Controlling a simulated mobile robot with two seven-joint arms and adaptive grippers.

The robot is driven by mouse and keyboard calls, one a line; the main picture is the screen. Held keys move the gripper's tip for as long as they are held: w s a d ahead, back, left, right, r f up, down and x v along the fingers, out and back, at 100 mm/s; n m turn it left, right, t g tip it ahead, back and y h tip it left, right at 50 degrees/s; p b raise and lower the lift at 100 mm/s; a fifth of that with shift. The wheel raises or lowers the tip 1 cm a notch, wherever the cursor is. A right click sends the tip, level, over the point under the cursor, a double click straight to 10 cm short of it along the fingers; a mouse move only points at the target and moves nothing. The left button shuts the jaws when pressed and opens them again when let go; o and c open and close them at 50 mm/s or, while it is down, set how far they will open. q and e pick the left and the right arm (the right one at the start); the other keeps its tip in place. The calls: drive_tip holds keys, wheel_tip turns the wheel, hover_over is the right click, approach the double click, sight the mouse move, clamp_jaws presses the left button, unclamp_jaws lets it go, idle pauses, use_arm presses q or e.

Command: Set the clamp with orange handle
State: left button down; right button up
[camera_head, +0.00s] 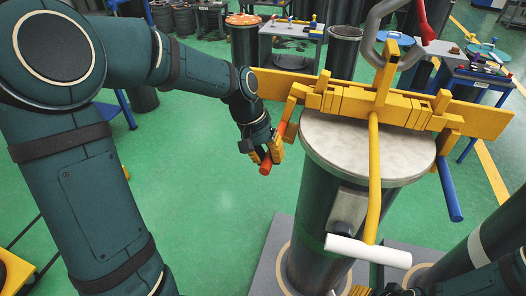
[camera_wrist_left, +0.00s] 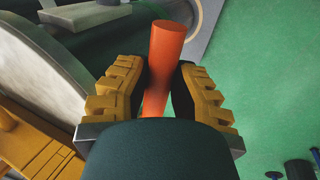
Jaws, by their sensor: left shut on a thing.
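A yellow clamp assembly (camera_head: 375,105) lies across the pale round flange (camera_head: 345,145) of a dark cylinder (camera_head: 320,215). At its left end hangs the orange handle (camera_head: 265,168). My left gripper (camera_head: 268,153) is shut around this handle, left of the flange. In the left wrist view the orange handle (camera_wrist_left: 167,50) runs between the two yellow-padded fingers (camera_wrist_left: 160,95) and sticks out past them. A white handle (camera_head: 368,251) on a yellow lever hangs at the front, and a blue handle (camera_head: 449,190) at the right. My right gripper (camera_head: 375,291) is mostly cut off at the bottom edge.
A grey hook with a red part (camera_head: 424,25) hangs above the clamp. Other dark cylinders, one with an orange top (camera_head: 243,20), and tables with tools (camera_head: 290,30) stand behind. Open green floor (camera_head: 205,190) lies left of the cylinder.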

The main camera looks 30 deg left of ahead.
use_arm(q)
drive_tip(key=shift+d+f+h+b, duration=0.35)
drive_tip(key=shift+d+f+h, duration=0.05)
drive_tip(key=shift+f+h, duration=0.2)
drive_tip(key=shift+w+d+f, duration=0.15)
drive_tip(key=shift+d+f, duration=0.2)
drive_tip(key=shift+d, duration=0.2)
drive_tip(key=c, duration=0.7)
unclamp_jaws()
drive_tip(key=shift+c, duration=0.2)
drive_tip(key=shift+w+a+r, duration=0.1)
drive_tip(key=shift+a+r, duration=0.1)
drive_tip(key=shift+r, duration=0.3)
drive_tip(key=v, duration=1.1)
drive_tip(key=shift+s, duration=0.25)
